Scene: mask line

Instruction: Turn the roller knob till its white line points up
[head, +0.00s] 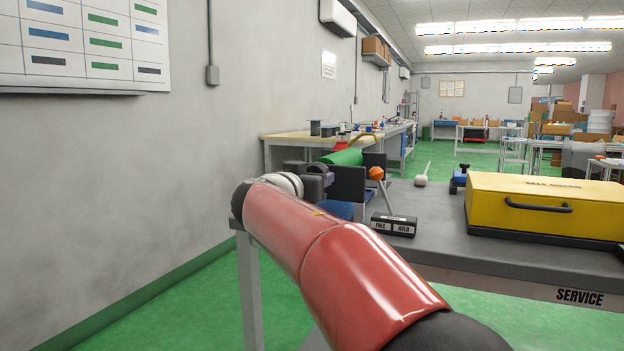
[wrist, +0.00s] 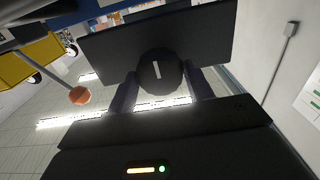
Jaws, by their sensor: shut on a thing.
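The roller knob (wrist: 160,84) is a round dark disc on a dark plate in the wrist view. Its short white line (wrist: 157,70) runs nearly upright in that picture, slightly tilted. The ceiling lights lie low in this picture, so it looks turned over. My gripper (wrist: 162,88) has one finger on each side of the knob and is shut on it. In the head view my gripper (head: 318,180) is at the left side of the roller stand, and my red arm hides most of the knob side. The green roller (head: 343,157) lies between dark side plates.
A lever with an orange ball (head: 376,173) stands right of the roller, by a FREE/HOLD block (head: 393,225). A yellow case (head: 545,205) sits on the grey service table (head: 450,250). The wall (head: 130,150) is close on the left.

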